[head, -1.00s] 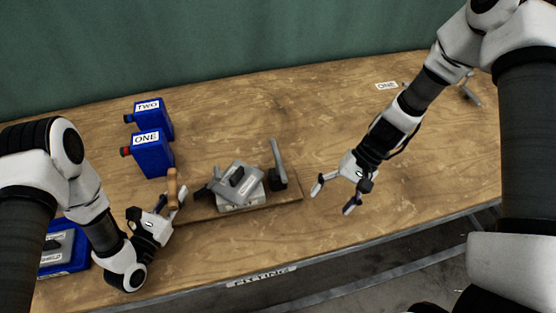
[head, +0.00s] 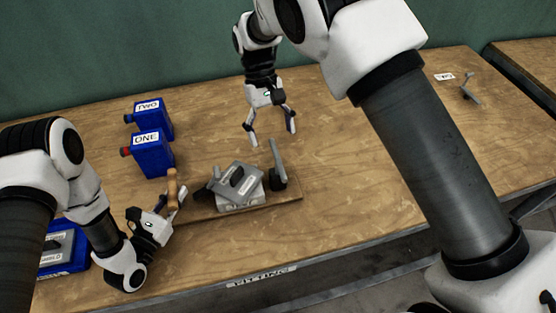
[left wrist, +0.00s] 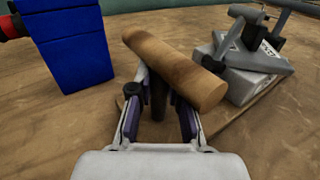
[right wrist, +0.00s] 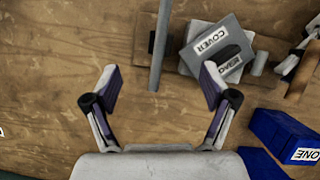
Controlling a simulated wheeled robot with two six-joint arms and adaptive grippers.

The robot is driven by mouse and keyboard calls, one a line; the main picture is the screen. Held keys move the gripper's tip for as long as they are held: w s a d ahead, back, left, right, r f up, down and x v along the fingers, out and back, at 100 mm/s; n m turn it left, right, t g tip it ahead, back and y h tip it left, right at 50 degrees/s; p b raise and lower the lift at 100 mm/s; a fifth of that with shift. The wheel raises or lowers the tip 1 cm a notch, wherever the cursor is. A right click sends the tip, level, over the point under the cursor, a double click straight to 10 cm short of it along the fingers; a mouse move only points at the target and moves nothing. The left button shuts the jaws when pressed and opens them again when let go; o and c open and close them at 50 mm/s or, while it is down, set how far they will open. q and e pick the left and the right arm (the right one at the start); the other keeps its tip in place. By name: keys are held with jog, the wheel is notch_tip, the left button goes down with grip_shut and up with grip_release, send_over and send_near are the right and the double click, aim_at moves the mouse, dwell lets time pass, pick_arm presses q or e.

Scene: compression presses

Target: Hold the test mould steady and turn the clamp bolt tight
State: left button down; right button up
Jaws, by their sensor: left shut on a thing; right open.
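The grey test mould (head: 240,180) sits on a wooden board (head: 289,193); its plates lie askew and one is labelled COVER in the right wrist view (right wrist: 210,42). A grey bar (head: 277,158), which looks like the clamp bolt's handle, rises from a dark base at the board's right end. A wooden grip (head: 171,181) stands on a dark stem at the left end. My left gripper (left wrist: 158,100) is shut on this handle, around the stem below the wood. My right gripper (head: 273,137) is open and empty, behind the mould and above the table, with the bar between its fingers in its wrist view.
Two blue containers labelled ONE (head: 153,155) and TWO (head: 156,115) stand behind and left of the board. A blue tray (head: 75,262) with a grey part lies at the front left. A grey tool (head: 468,90) lies far right. The table right of the board is clear.

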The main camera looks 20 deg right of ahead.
aim_at(276, 155)
jog(key=x, duration=0.8)
jog(key=shift+s+f, duration=0.1)
jog(key=shift+f, duration=0.3)
grip_shut()
